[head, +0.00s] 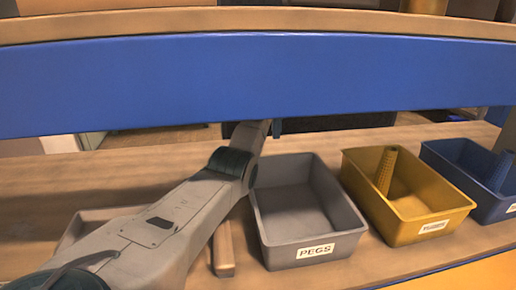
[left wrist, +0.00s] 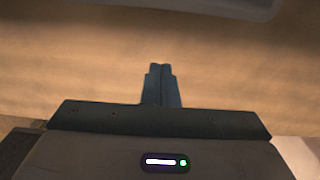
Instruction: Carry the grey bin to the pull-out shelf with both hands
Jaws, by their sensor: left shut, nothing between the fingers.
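The grey bin (head: 305,205), labelled PEGS, stands upright and looks empty on the wooden surface, right of my left arm. My left gripper (head: 277,128) is behind the bin's far left corner, mostly hidden by the blue beam and my own arm. In the left wrist view its fingers (left wrist: 161,85) are shut with nothing between them, over bare wood. A grey edge (left wrist: 225,8) at the top of that view is apart from the fingers; I cannot tell for sure that it is the bin. My right gripper is not in view. I cannot make out the pull-out shelf for certain.
A yellow bin (head: 408,200) with a ribbed yellow peg stands just right of the grey bin, and a blue bin (head: 470,180) is further right. A wide blue beam (head: 250,85) crosses above. A wooden-edged piece (head: 224,250) lies between my arm and the grey bin.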

